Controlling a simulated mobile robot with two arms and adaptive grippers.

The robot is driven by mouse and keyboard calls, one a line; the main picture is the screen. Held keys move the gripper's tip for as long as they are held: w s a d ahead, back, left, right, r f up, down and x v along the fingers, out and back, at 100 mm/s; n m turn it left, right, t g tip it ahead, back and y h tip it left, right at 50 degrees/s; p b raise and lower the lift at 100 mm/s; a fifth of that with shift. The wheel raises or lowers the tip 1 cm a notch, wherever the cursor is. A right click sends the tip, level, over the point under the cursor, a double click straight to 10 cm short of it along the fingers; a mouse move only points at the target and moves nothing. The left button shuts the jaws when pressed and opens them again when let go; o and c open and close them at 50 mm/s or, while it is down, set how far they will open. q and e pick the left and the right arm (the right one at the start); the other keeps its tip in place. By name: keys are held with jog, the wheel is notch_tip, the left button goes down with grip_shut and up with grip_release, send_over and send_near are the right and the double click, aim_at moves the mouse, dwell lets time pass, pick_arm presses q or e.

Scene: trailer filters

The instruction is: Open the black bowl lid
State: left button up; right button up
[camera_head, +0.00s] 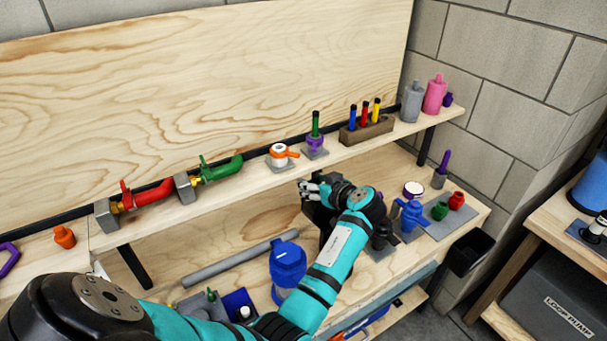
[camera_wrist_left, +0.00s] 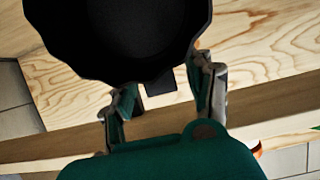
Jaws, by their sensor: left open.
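My left gripper (camera_head: 309,188) is open at the front edge of the upper shelf, with its arm reaching in from the lower left. In the left wrist view its two fingers (camera_wrist_left: 164,88) are spread apart. A large black faceted round thing (camera_wrist_left: 120,35), likely the black bowl, fills the top of that view close beyond the fingers. Its top is cut off, and I cannot tell whether the fingers touch it. In the head view a dark fitting (camera_head: 381,236) stands on the lower bench just right of my forearm, partly hidden by it. I cannot make out its lid. My right gripper is not in view.
The upper shelf holds pipe valves (camera_head: 216,171), a white-orange part (camera_head: 281,156), a tool block (camera_head: 366,131) and bottles (camera_head: 434,95). A blue housing (camera_head: 287,262) and blue fitting (camera_head: 411,215) stand on the lower bench. A black bin (camera_head: 471,253) hangs at its right end.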

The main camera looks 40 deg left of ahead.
pick_arm(q)
jog(key=shift+a+f, duration=0.1)
jog(key=shift+a, duration=0.05)
grip_shut()
dwell(0.4)
